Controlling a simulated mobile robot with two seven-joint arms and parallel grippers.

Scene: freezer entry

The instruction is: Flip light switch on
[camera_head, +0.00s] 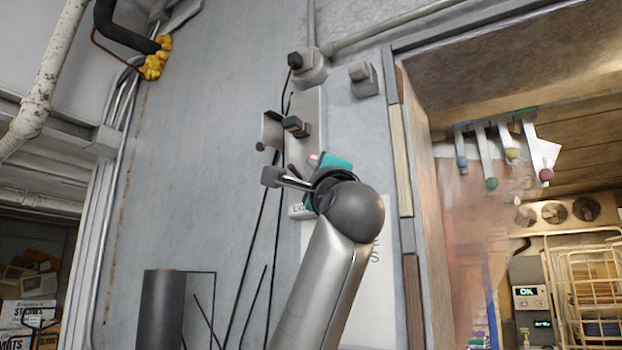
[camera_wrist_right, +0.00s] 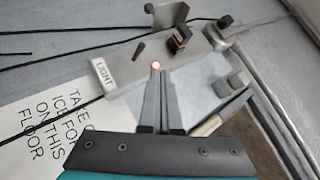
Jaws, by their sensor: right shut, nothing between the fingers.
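A long grey switch panel is fixed to the wall in the head view (camera_head: 309,107). In the right wrist view it runs diagonally (camera_wrist_right: 118,71), with a LIGHT label (camera_wrist_right: 104,75) at its lower-left end. On it are a small dark toggle lever (camera_wrist_right: 138,50), standing out at a tilt, and a glowing red lamp (camera_wrist_right: 156,66). My right gripper (camera_head: 272,177) is shut and empty in front of the panel's lower part. In the wrist view its fingertips (camera_wrist_right: 162,74) overlap the panel beside the lamp, right of the lever; contact cannot be told. My left gripper is out of view.
A brown-and-black switch (camera_head: 297,127) sticks out higher on the panel. Grey boxes (camera_head: 363,79) and conduit are above. A printed sign (camera_wrist_right: 48,130) hangs below the panel. The freezer doorway, with a strip curtain (camera_head: 484,157), opens at right. Black cables hang at left.

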